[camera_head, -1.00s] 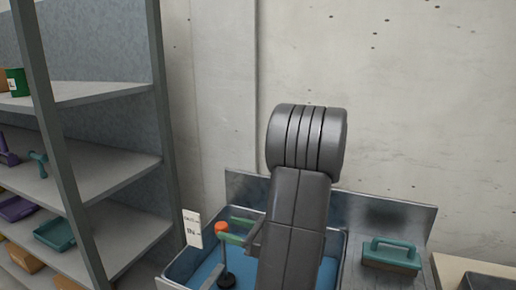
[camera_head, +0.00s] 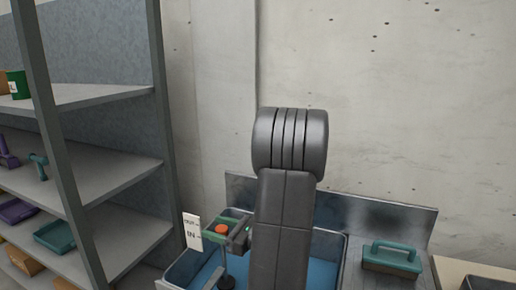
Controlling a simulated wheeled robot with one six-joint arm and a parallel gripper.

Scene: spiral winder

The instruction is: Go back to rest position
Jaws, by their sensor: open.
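My gripper (camera_head: 222,228) shows left of my dark arm, which stands in the middle of the head view and hides part of the wrist. Its green-tipped fingers are open, one on the far side and one on the near side of an orange knob (camera_head: 221,229). I cannot tell whether they touch it or at what height they stand. The knob sits on a thin dark stem that rises from the blue-floored tray (camera_head: 183,269). The stem's dark foot is partly visible below.
A white sign reading "IN" (camera_head: 193,232) stands at the tray's left. A teal handled block (camera_head: 392,259) sits on the metal bench (camera_head: 420,238) to the right. Grey shelving (camera_head: 105,180) with tools and bins fills the left. A concrete wall is behind.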

